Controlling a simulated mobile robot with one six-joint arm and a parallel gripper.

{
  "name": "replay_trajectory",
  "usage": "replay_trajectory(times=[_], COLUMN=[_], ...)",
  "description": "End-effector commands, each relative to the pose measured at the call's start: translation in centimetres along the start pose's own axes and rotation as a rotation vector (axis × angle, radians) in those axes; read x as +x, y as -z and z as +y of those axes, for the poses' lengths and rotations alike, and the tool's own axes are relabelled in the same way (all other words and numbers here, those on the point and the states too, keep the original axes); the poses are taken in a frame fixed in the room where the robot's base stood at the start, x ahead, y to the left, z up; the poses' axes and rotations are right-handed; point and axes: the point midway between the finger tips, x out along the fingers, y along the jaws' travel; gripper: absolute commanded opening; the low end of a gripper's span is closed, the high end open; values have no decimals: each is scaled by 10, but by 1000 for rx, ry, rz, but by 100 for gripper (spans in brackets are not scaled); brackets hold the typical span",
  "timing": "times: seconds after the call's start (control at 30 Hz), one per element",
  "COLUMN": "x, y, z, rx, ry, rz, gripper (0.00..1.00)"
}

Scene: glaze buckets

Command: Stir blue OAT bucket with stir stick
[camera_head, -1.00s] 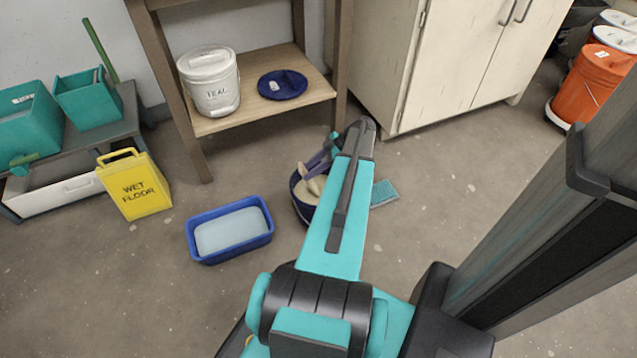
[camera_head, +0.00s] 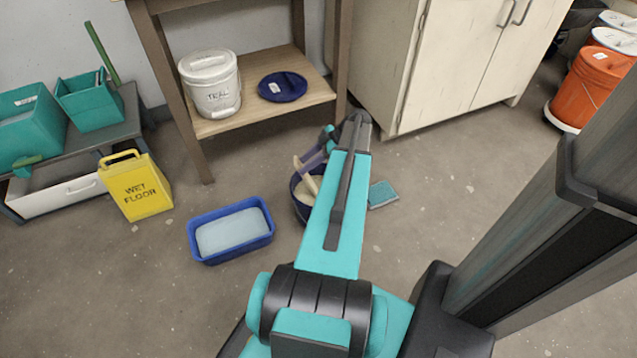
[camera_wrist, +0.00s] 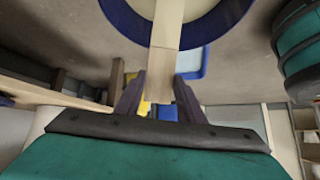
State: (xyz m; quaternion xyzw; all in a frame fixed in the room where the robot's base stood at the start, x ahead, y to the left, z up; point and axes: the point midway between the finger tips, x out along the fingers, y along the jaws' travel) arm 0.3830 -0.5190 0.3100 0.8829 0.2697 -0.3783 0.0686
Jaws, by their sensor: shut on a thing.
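The blue bucket (camera_head: 299,208) stands on the floor, partly hidden behind my arm. It holds cream-coloured glaze, and no label on it is readable. The pale wooden stir stick (camera_head: 300,165) leans in the bucket with its lower end in the glaze. My gripper (camera_head: 318,158) is just above the far side of the rim, shut on the stick. In the wrist view my gripper (camera_wrist: 158,95) has the stick (camera_wrist: 166,35) between its fingers, with the blue bucket rim (camera_wrist: 124,19) behind it.
A blue tub (camera_head: 205,252) of pale water stands left of the bucket, and a teal sponge (camera_head: 382,194) lies right of it. A shelf (camera_head: 245,118) behind bears a white TEAL bucket (camera_head: 211,85) and a blue lid (camera_head: 283,87). A yellow wet-floor sign (camera_head: 136,188) stands left.

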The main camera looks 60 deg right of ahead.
Motion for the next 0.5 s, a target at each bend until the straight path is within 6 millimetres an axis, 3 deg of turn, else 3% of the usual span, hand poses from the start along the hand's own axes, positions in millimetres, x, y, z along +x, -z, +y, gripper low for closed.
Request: replay_trajectory(times=[0.5], x=[-14], y=[33], z=[0], rx=[-1], ry=[0], rz=[0], gripper=[4])
